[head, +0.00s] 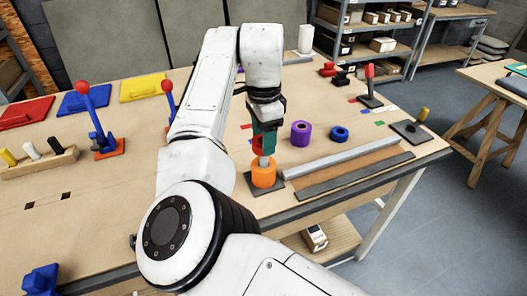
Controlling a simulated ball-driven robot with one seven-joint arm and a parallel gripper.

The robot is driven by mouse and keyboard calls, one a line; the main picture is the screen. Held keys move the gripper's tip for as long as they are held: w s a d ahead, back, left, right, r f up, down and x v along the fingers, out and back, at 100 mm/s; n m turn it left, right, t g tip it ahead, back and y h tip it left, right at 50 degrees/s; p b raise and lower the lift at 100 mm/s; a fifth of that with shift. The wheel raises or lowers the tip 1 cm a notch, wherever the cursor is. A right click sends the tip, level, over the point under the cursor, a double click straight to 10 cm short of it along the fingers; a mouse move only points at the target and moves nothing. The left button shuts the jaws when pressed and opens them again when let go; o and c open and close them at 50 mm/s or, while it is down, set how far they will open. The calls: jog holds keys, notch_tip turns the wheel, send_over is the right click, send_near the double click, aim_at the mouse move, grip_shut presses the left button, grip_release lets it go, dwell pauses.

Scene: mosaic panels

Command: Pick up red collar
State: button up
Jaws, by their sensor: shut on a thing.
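The red collar (257,147) is partly hidden between the teal fingers of my gripper (264,148). My gripper points down and is shut on the collar. It is just above an orange collar (264,177), which sits around a grey peg (264,161) on a dark square base (281,191). The peg's top shows close below the fingers. I cannot tell whether the red collar is around the peg or behind it.
A purple ring (300,133) and a blue ring (339,134) lie right of the gripper. A grey bar (330,159) and a dark strip (355,176) lie near the front edge. Another peg stand (412,131) is at right.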

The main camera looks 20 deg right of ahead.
notch_tip(320, 180, up, 5)
jog(key=shift+f, duration=0.1)
notch_tip(320, 180, up, 7)
jog(key=p, duration=0.6)
dwell(0.4)
